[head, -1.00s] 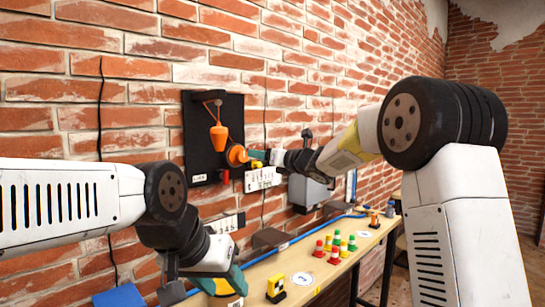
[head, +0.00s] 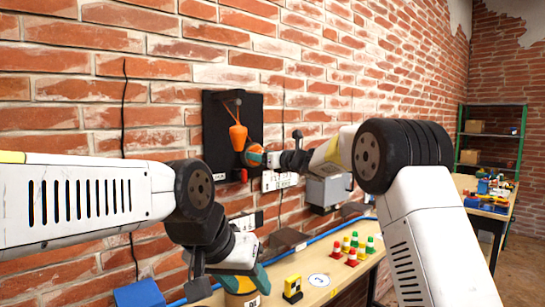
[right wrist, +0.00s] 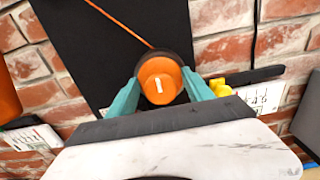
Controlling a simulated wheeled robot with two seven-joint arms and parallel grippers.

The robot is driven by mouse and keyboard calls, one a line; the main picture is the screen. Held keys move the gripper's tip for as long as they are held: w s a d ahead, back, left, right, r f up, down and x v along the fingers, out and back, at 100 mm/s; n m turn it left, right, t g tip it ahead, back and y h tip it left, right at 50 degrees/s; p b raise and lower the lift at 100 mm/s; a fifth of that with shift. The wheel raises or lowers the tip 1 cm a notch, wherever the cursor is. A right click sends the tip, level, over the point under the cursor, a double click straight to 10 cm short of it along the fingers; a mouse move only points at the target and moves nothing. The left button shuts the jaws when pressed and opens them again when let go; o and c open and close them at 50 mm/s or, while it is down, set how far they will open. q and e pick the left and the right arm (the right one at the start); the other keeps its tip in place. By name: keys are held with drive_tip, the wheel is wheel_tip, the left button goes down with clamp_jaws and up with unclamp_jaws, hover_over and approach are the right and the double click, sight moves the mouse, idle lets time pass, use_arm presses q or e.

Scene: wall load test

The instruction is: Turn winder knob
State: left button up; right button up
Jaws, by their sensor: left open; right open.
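The orange winder knob (right wrist: 160,82), with a white mark on its face, is on a black wall panel (head: 219,125). An orange weight (head: 238,135) hangs there from an orange cord. My right gripper (right wrist: 160,88) is open, its teal fingers on either side of the knob; I cannot tell whether they touch it.
The wooden bench (head: 345,272) runs along the brick wall. It bears several red, yellow and green cones (head: 352,257), a yellow-black block (head: 293,288) and a blue hose (head: 325,238). A grey box (head: 327,190) is on the wall, right of the panel. A green-framed shelf (head: 490,145) stands far right.

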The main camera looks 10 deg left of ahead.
drive_tip(key=shift+c, duration=0.4)
clamp_jaws()
